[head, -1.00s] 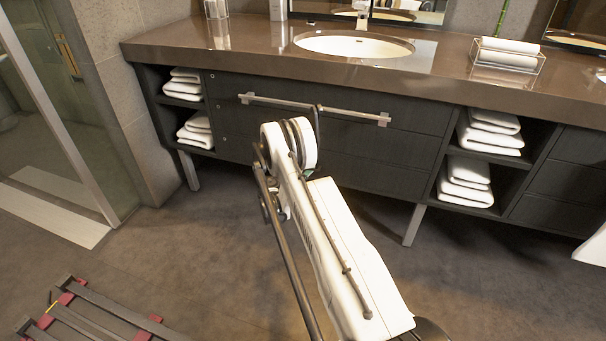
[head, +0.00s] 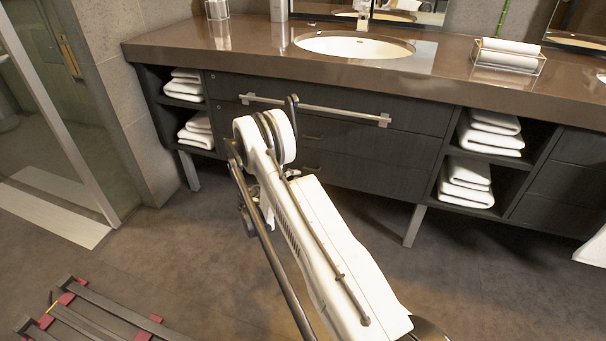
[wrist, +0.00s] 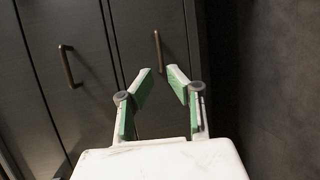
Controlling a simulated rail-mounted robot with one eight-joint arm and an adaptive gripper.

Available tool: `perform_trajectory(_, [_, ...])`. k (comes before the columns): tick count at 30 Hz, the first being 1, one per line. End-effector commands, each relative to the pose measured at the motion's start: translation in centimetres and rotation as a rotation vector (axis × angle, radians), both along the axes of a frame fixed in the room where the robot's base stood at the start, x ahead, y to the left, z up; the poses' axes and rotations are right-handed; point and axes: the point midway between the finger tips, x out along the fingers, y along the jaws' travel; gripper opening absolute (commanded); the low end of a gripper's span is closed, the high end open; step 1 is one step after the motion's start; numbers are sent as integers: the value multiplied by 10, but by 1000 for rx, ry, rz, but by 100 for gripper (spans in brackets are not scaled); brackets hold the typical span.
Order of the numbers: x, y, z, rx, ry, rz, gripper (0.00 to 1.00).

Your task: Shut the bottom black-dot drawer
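The dark vanity front (head: 350,150) holds stacked drawers under the sink. In the head view, one small handle (head: 312,137) sits above a lower handle (head: 312,168). The drawer fronts look nearly flush; I cannot tell whether the bottom one stands slightly out. No black dot is readable. In the wrist view the drawers appear turned sideways, with a left handle (wrist: 66,67) and a right handle (wrist: 158,52) on the panel nearest the floor. My gripper (wrist: 160,72) is open and empty, its green-padded fingertips pointing toward the right handle.
A long towel bar (head: 315,108) runs across the upper front. Open shelves with white towels (head: 490,130) flank the drawers. A metal leg (head: 414,225) stands at right. A slatted rack (head: 90,315) lies at lower left. The floor (head: 500,285) at right is clear.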

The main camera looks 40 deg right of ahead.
Motion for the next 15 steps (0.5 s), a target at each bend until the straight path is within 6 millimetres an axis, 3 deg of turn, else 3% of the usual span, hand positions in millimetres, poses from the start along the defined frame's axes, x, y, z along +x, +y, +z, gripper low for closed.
perform_trajectory(6, [-2,22,4,0,0,0,16])
perform_trajectory(15, [-3,25,5,0,0,0,16])
